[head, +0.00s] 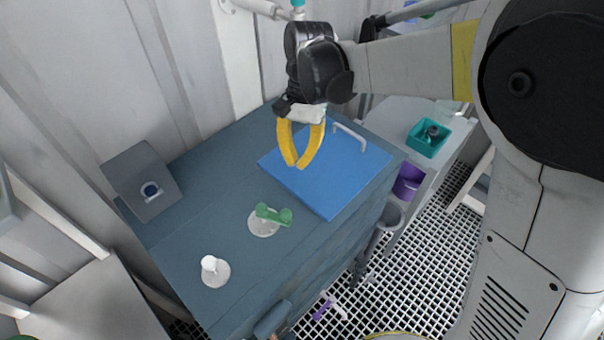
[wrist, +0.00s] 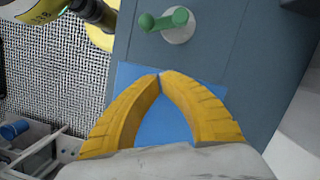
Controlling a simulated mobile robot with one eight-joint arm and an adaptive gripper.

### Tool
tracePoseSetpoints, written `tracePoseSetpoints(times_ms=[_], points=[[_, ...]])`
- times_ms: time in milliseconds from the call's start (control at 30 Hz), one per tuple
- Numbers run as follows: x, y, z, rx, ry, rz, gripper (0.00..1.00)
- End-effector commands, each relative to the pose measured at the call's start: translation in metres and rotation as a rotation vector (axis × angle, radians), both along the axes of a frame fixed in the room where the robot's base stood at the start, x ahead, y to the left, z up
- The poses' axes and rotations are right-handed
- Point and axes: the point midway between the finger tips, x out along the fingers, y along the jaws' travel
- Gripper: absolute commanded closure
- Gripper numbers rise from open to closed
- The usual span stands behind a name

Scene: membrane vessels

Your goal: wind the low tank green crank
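The green crank (head: 272,215) sits on a round white base on top of the dark blue-grey tank (head: 200,170). Its short arm lies flat, with a knob at the right end in the head view. In the wrist view the crank (wrist: 163,20) shows at the top, past my fingertips, with its arm pointing left. My gripper (head: 297,166) is over the blue panel, apart from the crank and up and right of it in the head view. Its yellow fingers (wrist: 160,75) meet at the tips, with nothing visible between them.
A blue panel (head: 335,180) with a pale handle (head: 350,137) lies on the tank top. A white knob (head: 214,270) stands nearer the front. A grey tilted box (head: 143,182) is at the left. A teal tray (head: 428,139) and purple bin (head: 408,181) are right.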

Motion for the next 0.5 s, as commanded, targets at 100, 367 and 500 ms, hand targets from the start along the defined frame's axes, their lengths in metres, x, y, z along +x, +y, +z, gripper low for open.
tracePoseSetpoints(times_ms=[100, 367, 500], points=[[-0.004, 0.001, -0.021, 0.0, 0.0, -0.001, 1.0], [-0.017, 0.006, -0.076, -0.001, -0.001, -0.002, 1.0], [-0.03, 0.009, -0.091, -0.001, -0.001, -0.001, 1.0]])
